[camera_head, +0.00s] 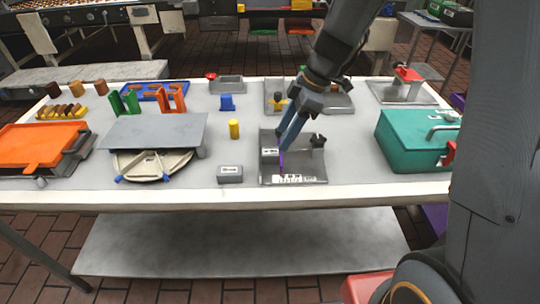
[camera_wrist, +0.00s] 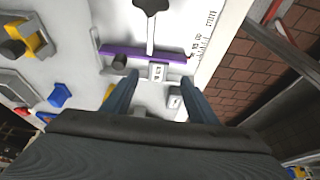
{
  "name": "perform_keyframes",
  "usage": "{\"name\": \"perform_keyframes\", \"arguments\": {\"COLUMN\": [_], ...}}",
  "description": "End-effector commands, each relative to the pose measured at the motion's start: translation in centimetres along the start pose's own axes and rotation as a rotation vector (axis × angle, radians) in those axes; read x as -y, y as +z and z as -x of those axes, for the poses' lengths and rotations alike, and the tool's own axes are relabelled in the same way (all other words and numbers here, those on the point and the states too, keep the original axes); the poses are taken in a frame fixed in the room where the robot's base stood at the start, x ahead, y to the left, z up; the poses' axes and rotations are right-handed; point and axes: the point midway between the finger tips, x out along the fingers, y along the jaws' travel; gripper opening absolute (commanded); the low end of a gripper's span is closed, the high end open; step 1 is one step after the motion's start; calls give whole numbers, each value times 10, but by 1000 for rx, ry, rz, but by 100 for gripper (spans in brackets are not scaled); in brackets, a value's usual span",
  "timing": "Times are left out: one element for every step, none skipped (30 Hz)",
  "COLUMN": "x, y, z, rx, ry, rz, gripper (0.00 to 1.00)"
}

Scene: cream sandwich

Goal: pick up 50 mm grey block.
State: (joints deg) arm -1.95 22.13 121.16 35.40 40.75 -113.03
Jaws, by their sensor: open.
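Two small grey blocks with white labels are in view, and I cannot read which is the 50 mm one. One grey block (camera_head: 270,155) sits at the left side of a grey fixture (camera_head: 310,168); in the wrist view this block (camera_wrist: 158,72) shows between my fingertips, beside a purple bar (camera_wrist: 140,53). The other grey block (camera_head: 230,174) lies on the table left of the fixture; in the wrist view it (camera_wrist: 174,101) is partly hidden by a finger. My gripper (camera_head: 281,150) is open and points down over the fixture; its two fingers also show in the wrist view (camera_wrist: 159,79).
A teal box (camera_head: 412,140) stands to the right. A yellow cylinder (camera_head: 234,129) and a blue piece (camera_head: 226,102) stand behind and left. A grey plate (camera_head: 155,131) over a round tray is further left. The table's front edge (camera_head: 200,199) is close to the fixture.

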Motion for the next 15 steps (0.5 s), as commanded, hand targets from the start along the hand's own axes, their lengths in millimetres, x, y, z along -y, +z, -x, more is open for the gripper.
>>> {"name": "perform_keyframes", "arguments": {"x": [-1, -1, -1, -1, -1, -1, -1, -1, -1, -1, -1, -1, -1, -1, -1], "y": [-1, -2, -2, -2, -2, -2, -2, -2, -2, -2, -2, -3, -3, -4, -5], "z": [-2, -4, -8, -10, -13, -17, -20, -23, -26, -27, -29, -31, -34, -37, -42], "rx": [-3, -5, -6, -6, -6, -5, -5, -5, -5, -5, -4, -4, -4, -4, -4], "ry": [-1, -2, -3, -4, -3, -3, -4, -4, -2, -1, -2, -3, -4, -4, -4], "rz": [12, 17, 19, 20, 20, 21, 20, 19, 18, 18, 18, 19, 19, 18, 17], "gripper": [53, 53, 53, 53, 53, 53, 53, 53, 53, 53, 53, 53, 53, 53, 53]}}
